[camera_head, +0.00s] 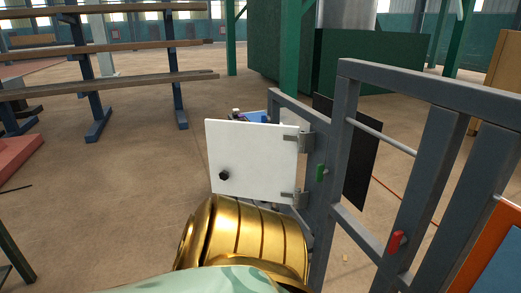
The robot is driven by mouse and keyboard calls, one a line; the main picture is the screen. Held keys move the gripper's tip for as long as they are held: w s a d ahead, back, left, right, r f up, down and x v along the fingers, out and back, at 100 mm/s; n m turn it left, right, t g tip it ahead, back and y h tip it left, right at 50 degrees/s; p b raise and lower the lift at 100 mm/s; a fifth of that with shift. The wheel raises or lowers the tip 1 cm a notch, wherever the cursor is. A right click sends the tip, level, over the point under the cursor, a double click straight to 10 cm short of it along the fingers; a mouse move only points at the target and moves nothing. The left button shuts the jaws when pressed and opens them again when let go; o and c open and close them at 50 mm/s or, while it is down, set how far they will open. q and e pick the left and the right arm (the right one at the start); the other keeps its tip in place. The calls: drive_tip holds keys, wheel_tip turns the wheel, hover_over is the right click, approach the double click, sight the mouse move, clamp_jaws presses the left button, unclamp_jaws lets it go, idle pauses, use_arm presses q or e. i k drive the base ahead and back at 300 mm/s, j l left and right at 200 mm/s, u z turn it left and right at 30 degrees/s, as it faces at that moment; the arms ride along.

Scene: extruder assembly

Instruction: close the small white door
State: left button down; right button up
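The small white door (252,155) stands in the middle of the camera_head view. It is a flat white panel with a black knob (224,175) near its lower left corner. Two grey hinges, an upper one (304,140) and a lower one (294,198), join its right edge to a grey metal frame (319,205). The door sticks out to the left from this frame and appears open. A gold, ribbed arm part of mine fills the bottom centre, just below the door. I see neither gripper's fingers.
A green handle (321,172) and a red handle (396,242) sit on the frame. Partly hidden blue and dark items (252,116) show behind the door's top. A rack with long bars (118,83) stands at the back left. The floor left of the door is clear.

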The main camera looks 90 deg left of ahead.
sight(259, 158)
drive_tip(key=j+u, duration=0.15)
drive_tip(key=u, duration=0.35)
drive_tip(key=i+j+u, duration=0.1)
drive_tip(key=u, duration=0.4)
